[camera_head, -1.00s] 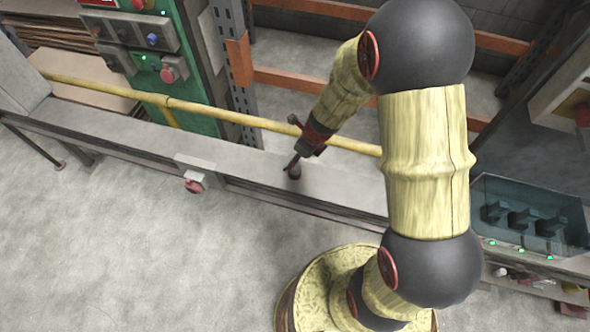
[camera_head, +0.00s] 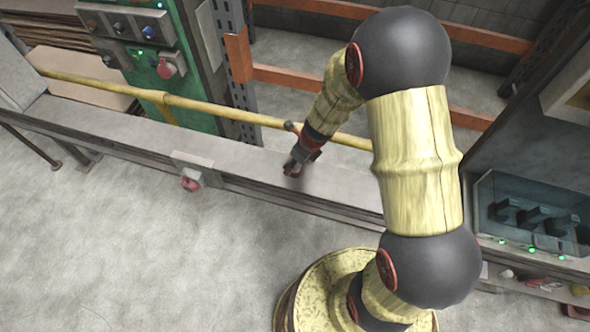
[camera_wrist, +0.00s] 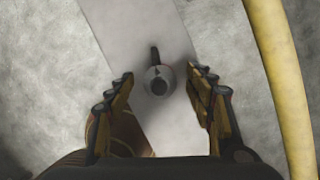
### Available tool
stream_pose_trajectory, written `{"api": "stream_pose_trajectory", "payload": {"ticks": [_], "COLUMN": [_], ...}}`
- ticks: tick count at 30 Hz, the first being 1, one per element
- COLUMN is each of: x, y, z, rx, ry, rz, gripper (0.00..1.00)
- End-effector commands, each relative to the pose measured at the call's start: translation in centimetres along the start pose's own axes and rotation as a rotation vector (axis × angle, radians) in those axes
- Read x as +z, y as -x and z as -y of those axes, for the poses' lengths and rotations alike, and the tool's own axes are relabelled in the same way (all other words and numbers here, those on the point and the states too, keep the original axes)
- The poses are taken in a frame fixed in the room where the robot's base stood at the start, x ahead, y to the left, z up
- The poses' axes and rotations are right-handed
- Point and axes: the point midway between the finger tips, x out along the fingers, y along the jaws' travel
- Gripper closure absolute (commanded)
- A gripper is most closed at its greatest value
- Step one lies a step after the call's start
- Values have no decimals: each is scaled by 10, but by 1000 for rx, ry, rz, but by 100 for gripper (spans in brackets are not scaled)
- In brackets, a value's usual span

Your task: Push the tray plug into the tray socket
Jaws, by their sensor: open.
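My gripper (camera_wrist: 162,92) is open above the grey bench (camera_wrist: 185,122). A small round grey piece with a dark centre and a dark stem (camera_wrist: 157,80) shows between its fingers, apart from both. I cannot tell for sure whether this is the tray plug. In the head view my gripper (camera_head: 294,168) is low over the bench and mostly hides that spot. A bluish tray (camera_head: 482,183) at the right holds dark upright blocks (camera_head: 535,217). Green lights line its front. I cannot tell which part is the tray socket.
A yellow pipe (camera_head: 225,114) runs along the back of the bench (camera_head: 130,132). A green panel with buttons (camera_head: 150,60) stands at the back left. A red knob (camera_head: 190,183) juts from the bench front. Small loose items (camera_head: 540,285) lie below the tray.

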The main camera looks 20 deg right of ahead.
Motion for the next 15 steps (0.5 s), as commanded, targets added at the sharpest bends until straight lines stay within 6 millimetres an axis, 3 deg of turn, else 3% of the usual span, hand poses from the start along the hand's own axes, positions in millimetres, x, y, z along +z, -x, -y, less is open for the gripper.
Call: {"api": "stream_pose_trajectory", "payload": {"ticks": [3,12,15], "x": [0,0,0], "y": [-11,-9,-9], "z": [0,0,0], "rx": [-1,-1,0], "ry": [0,0,0], "rz": [0,0,0], "gripper": [47,47,51]}}
